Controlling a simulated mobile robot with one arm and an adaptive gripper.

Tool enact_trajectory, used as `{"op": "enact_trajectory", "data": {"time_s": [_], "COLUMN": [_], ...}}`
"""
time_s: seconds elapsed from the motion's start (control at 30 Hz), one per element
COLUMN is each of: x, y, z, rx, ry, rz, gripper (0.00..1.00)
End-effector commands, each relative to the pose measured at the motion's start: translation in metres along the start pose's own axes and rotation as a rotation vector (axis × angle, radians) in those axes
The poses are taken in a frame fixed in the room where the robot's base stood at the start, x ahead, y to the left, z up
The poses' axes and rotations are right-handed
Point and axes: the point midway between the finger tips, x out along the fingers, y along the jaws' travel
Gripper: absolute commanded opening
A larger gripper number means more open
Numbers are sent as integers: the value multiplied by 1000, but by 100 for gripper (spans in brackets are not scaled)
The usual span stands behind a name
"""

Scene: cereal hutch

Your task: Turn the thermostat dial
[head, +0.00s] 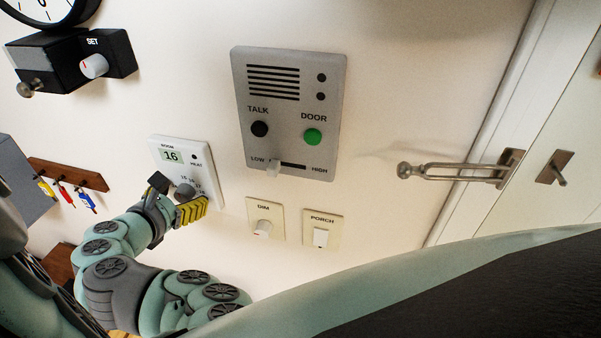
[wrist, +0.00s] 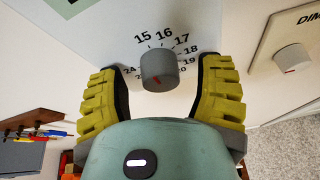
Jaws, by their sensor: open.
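The white thermostat (head: 170,147) is on the wall in the head view, left of the intercom panel. Its display reads 16 under the word ROOM. Its grey dial (wrist: 158,70) shows in the wrist view, with numbers such as 15, 16, 17 and 18 printed around it. A red mark is on the dial's face, towards the lower part. My gripper (wrist: 159,88) is open, with one yellow-padded finger on each side of the dial and a gap on both sides. In the head view my gripper (head: 177,200) covers part of the thermostat's lower half.
A grey intercom panel (head: 290,125) with TALK and DOOR buttons is to the right. A dimmer (head: 264,229) and a PORCH switch (head: 320,237) sit below it. A key rack (head: 68,175) is left, and a black SET box (head: 70,58) is upper left.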

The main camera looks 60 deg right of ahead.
Motion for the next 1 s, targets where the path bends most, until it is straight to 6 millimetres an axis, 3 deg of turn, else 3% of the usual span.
{"op": "enact_trajectory", "data": {"time_s": [0.1, 0.13, 0.8, 1.0], "x": [0, 0, 0, 0], "y": [0, 0, 0, 0], "z": [0, 0, 0, -1], "rx": [-1, -1, -1, 6], "ry": [0, 0, 0, 1], "rz": [1, 2, 1, 3], "gripper": [67, 71, 2, 0]}}
